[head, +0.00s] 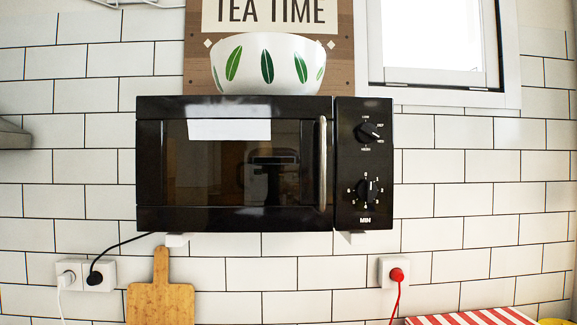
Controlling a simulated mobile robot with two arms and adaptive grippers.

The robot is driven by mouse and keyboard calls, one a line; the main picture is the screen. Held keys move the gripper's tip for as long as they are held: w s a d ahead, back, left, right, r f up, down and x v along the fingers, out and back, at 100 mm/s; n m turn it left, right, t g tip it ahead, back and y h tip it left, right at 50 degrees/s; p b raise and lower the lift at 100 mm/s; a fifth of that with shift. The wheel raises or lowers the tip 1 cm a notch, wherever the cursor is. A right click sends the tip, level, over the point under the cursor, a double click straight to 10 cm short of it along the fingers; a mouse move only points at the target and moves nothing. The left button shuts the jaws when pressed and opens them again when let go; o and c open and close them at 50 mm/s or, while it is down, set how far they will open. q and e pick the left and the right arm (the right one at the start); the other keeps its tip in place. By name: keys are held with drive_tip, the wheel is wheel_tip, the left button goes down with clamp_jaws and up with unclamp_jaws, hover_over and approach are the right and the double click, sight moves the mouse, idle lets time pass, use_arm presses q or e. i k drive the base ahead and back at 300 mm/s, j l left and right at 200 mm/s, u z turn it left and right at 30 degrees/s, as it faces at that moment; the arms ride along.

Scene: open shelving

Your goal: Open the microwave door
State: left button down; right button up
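A black microwave (364,201) is mounted on the white tiled wall in the middle of the head view. Its door (230,217) has a dark window and looks shut, flush with the front. A vertical silver handle (322,163) runs along the door's right edge. The control panel with two dials (368,132) is to the right of the handle. Neither of my grippers shows in this view. A dark reflection shows in the door window.
A white bowl with green leaves (267,63) sits on top of the microwave. A wooden cutting board (160,302) is below it at the left. Wall sockets hold a black plug (95,278) and a red plug (397,274). A window (433,40) is at upper right. The space before the door looks clear.

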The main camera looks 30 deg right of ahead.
sight(204, 163)
drive_tip(key=j+z, duration=0.15)
drive_tip(key=z, duration=0.3)
drive_tip(key=k+j+z, duration=0.1)
drive_tip(key=z, duration=0.35)
drive_tip(key=k+j+z, duration=0.1)
drive_tip(key=z, duration=0.4)
